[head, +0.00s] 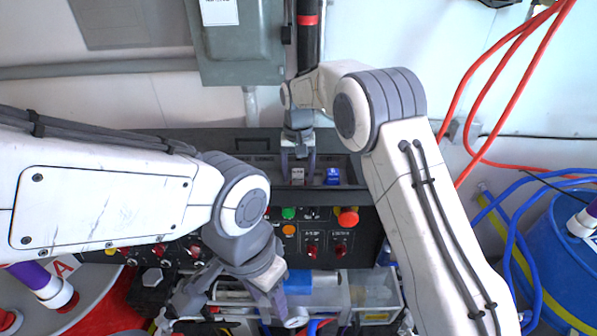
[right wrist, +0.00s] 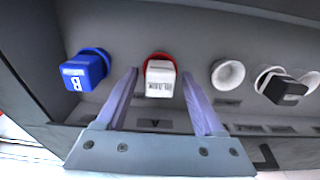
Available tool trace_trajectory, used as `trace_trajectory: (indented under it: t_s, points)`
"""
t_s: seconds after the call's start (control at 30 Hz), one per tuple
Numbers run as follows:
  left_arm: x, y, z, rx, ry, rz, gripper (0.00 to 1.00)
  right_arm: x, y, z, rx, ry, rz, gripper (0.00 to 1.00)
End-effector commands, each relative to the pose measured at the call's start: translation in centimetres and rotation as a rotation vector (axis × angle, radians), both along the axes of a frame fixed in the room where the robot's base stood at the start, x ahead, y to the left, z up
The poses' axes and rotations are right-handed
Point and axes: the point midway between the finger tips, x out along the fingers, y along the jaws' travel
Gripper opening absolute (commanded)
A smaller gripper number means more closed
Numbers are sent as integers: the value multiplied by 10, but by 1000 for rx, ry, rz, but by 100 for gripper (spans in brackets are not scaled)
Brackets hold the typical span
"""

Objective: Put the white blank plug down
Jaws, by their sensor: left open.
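The white blank plug (right wrist: 159,80) stands in a red-rimmed socket (right wrist: 158,57) on the dark panel, with small lettering on its face. It also shows in the head view (head: 298,175), in the recessed tray at the back of the console. My right gripper (right wrist: 160,78) is open, its purple fingers on either side of the white plug with a gap to each side. In the head view my right gripper (head: 298,157) reaches down over that plug. My left gripper (head: 240,298) is open, low at the front of the console, away from the plug.
A blue plug (right wrist: 86,70) is left of the white one in the wrist view. An empty white socket (right wrist: 228,75) and a black plug (right wrist: 283,88) are to the right. The console front (head: 325,222) carries buttons and switches. A blue drum (head: 565,250) stands at right.

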Motion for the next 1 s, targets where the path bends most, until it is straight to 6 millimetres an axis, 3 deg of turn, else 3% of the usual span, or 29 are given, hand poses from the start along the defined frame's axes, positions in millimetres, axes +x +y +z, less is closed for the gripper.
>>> trace_trajectory:
  t_s: [0.23,0.37,0.6,0.8,1.0]
  points:
    - [0,0,-1,0,0,0,50,1,0,2,1,-2,0,69]
    - [0,0,-8,0,0,0,50,2,0,14,2,-6,0,69]
    - [0,0,-27,-1,-1,-1,50,1,0,63,3,-7,0,69]
    - [0,0,-30,-1,-1,-2,50,1,0,102,2,-4,0,69]
    - [0,0,-31,-1,-1,-2,50,0,0,119,1,0,0,69]
